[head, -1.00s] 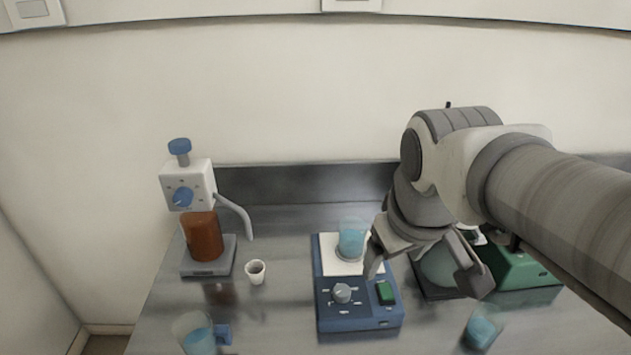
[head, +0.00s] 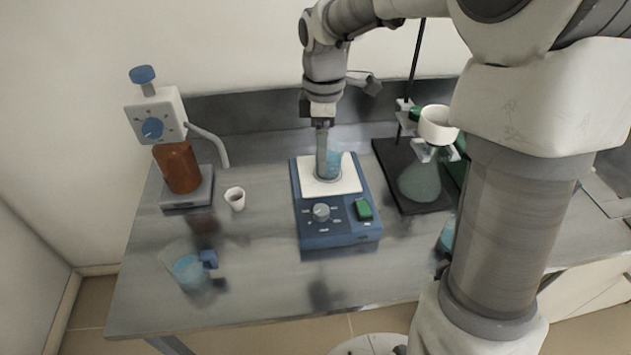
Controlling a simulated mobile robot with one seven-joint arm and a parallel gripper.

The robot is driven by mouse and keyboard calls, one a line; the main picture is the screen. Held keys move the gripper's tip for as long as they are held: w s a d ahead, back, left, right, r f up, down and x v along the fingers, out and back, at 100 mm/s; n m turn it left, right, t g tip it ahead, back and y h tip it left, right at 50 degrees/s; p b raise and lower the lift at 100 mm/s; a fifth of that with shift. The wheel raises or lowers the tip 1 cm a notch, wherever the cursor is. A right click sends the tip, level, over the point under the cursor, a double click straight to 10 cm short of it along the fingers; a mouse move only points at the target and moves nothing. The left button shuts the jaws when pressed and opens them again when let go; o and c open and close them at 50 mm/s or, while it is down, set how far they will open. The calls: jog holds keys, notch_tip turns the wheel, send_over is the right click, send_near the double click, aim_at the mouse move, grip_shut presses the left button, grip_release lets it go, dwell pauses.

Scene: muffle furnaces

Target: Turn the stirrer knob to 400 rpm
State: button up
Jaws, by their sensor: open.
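The stirrer (head: 337,238) is a blue box with a white top plate, standing mid-table. Its grey round knob (head: 321,212) sits on the sloped front panel, ringed by small labels too small to read. A green switch (head: 363,210) is right of the knob. A beaker of blue liquid (head: 335,160) stands on the plate, partly hidden by my gripper. My gripper (head: 322,172) is open and points down, seen edge-on. It is in front of the beaker in the picture, behind and above the knob, and apart from the knob. Whether it touches the beaker cannot be told.
At left are a bottle-top dispenser (head: 155,115) on a brown bottle (head: 178,168), a small white cup (head: 235,198) and a blurred blue-liquid vessel (head: 187,272). At right, a flask (head: 419,185) and funnel (head: 438,124) stand by a rod. The front middle tabletop is clear.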

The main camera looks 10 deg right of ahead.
aim_at(321, 209)
notch_tip(321, 209, down, 17)
jog(key=shift+r+b, duration=0.1)
jog(key=shift+b, duration=0.75)
grip_shut()
